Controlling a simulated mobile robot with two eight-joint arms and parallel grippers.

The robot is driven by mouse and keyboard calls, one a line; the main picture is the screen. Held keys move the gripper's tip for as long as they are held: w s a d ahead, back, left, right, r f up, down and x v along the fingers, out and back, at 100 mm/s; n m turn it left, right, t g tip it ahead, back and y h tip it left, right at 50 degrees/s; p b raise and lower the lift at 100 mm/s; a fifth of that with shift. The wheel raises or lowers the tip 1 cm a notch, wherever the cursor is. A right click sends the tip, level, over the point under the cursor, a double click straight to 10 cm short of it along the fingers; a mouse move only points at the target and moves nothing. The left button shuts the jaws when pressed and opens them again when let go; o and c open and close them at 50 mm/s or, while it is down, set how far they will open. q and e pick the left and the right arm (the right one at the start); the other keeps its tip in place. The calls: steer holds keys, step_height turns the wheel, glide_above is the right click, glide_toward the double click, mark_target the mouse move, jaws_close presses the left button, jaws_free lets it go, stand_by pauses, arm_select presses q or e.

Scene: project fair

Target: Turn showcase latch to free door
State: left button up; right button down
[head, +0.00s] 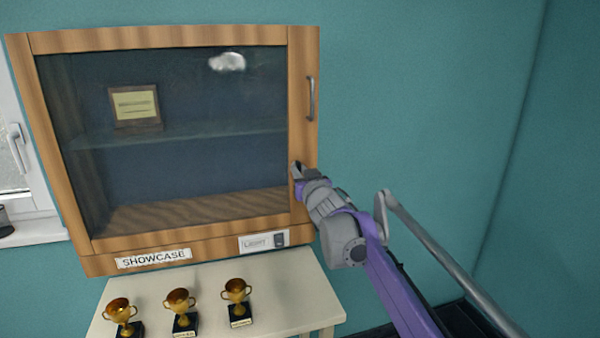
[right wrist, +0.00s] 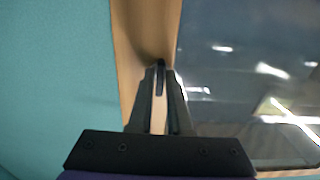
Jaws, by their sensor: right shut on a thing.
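The wooden showcase (head: 160,246) hangs on the wall with its glass door closed. A vertical metal handle (head: 311,98) is on the right side of the door frame. My right gripper (head: 297,172) is at the right door frame, below the handle. In the right wrist view, my right gripper's fingers (right wrist: 160,85) are closed around a small dark upright piece, apparently the latch (right wrist: 160,78), against the wooden frame. In the head view the latch is hidden by the gripper. My left gripper is not in view.
A light table (head: 285,290) stands below, with several gold trophies (head: 180,302) on it. A plaque (head: 135,106) stands on the glass shelf inside. A light switch (head: 280,240) is on the lower frame. The wall to the right is bare.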

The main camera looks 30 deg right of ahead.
steer(key=c, duration=0.9)
jaws_free()
steer(key=b+v, duration=0.1)
steer(key=v, duration=0.9)
steer(key=shift+s, duration=0.4)
